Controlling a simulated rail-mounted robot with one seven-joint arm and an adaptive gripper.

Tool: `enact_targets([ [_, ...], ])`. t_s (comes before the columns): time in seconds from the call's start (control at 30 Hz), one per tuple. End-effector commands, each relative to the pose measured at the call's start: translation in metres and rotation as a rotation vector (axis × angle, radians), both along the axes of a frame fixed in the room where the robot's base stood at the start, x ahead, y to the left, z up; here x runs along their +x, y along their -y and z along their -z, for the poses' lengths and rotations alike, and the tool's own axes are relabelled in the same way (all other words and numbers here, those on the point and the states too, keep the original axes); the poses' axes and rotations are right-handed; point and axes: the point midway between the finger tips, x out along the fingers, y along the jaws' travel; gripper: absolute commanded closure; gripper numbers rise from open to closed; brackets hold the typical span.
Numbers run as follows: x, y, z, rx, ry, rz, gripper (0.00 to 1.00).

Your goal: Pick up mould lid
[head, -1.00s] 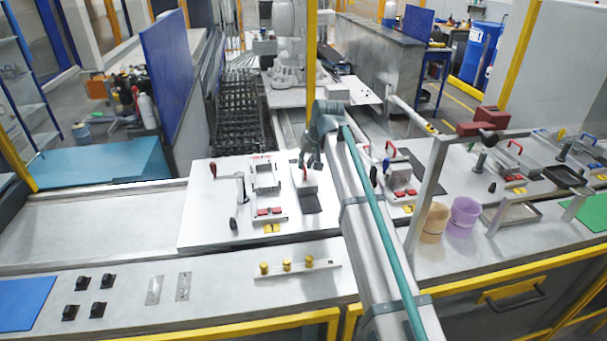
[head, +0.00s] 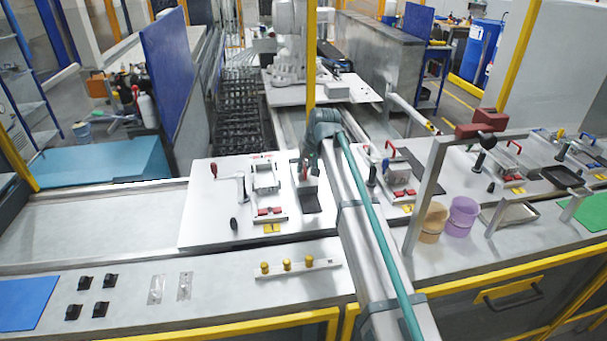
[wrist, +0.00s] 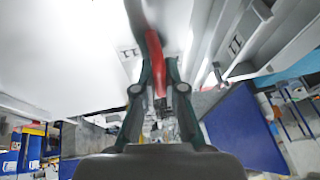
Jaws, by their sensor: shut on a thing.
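The mould lid (head: 307,184) is a small grey block at the right of the white work board, near a dark pad. My gripper (head: 304,168) is over it, pointing down, and partly hides it. In the wrist view, my gripper (wrist: 159,68) has its green-grey fingers shut on the lid's red handle (wrist: 153,50). A pale surface fills the upper part of that view. I cannot tell whether the lid touches the board.
The mould frame (head: 265,178) with red blocks (head: 269,211) stands left of the lid. A similar lid station (head: 398,180) stands to the right. A strip with yellow knobs (head: 287,266) lies in front.

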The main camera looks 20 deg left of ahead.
Motion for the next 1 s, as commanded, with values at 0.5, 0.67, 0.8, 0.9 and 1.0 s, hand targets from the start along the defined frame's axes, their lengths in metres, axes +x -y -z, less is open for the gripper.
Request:
enact_targets([
  [0.5,-0.004,0.002,-0.036,0.003,0.003,-0.001,1.0],
  [0.67,-0.027,0.017,-0.064,0.003,0.004,0.0,1.0],
  [0.8,-0.049,0.03,-0.092,0.002,0.005,0.0,1.0],
  [0.9,-0.071,0.044,-0.1,0.002,0.003,0.001,1.0],
  [1.0,-0.088,0.054,-0.109,0.002,0.003,0.001,1.0],
])
